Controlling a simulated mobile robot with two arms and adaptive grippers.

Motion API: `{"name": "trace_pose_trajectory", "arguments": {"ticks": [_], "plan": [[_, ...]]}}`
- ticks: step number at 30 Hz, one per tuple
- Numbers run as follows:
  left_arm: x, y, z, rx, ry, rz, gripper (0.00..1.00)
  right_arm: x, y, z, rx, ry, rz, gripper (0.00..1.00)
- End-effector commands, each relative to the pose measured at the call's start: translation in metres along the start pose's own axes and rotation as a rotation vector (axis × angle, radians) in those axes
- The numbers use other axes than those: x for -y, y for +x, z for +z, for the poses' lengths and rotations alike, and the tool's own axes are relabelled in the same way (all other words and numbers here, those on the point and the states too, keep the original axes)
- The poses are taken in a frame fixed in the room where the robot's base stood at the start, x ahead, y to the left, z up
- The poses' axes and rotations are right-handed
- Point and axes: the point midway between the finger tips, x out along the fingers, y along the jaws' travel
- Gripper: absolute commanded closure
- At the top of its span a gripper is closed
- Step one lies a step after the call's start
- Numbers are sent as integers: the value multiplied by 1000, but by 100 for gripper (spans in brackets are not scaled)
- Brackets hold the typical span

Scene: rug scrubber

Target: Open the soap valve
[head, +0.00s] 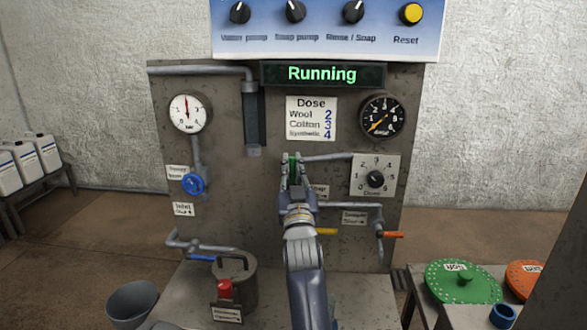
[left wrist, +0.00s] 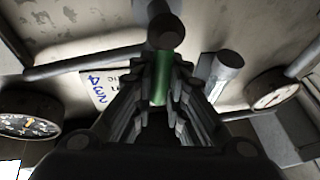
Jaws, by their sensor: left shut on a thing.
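The green valve handle (head: 292,160) stands upright on the grey panel, just below the dose sign, at the left end of a short pipe. My left gripper (head: 292,178) comes up from below and is shut on this handle. In the left wrist view the green handle (left wrist: 161,80) shows between the two fingers of my left gripper (left wrist: 160,95). A small label (head: 320,191) to the right of the gripper is partly hidden by it. My right gripper is not in view.
The screen (head: 322,74) reads "Running". A blue wheel (head: 193,184), a dose dial (head: 375,179), a yellow handle (head: 327,231) and an orange handle (head: 393,235) surround my arm. A metal pot (head: 238,285) stands lower left; a green disc (head: 464,284) lies lower right.

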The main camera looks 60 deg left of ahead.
Motion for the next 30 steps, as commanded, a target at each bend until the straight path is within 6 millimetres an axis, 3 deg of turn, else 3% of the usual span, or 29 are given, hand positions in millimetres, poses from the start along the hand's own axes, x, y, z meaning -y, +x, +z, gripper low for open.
{"name": "trace_pose_trajectory", "arguments": {"ticks": [9, 10, 12, 23, 30], "plan": [[0, 0, 1, 4, -9, 0, 100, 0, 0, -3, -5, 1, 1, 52], [0, 0, 1, 4, -9, 0, 80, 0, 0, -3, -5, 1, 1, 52], [0, 0, 1, 4, -8, 0, 66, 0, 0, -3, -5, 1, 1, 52], [0, 1, -2, 0, -5, -1, 66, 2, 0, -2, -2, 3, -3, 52], [0, 15, -36, -5, -6, -2, 66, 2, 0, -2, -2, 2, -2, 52]]}}
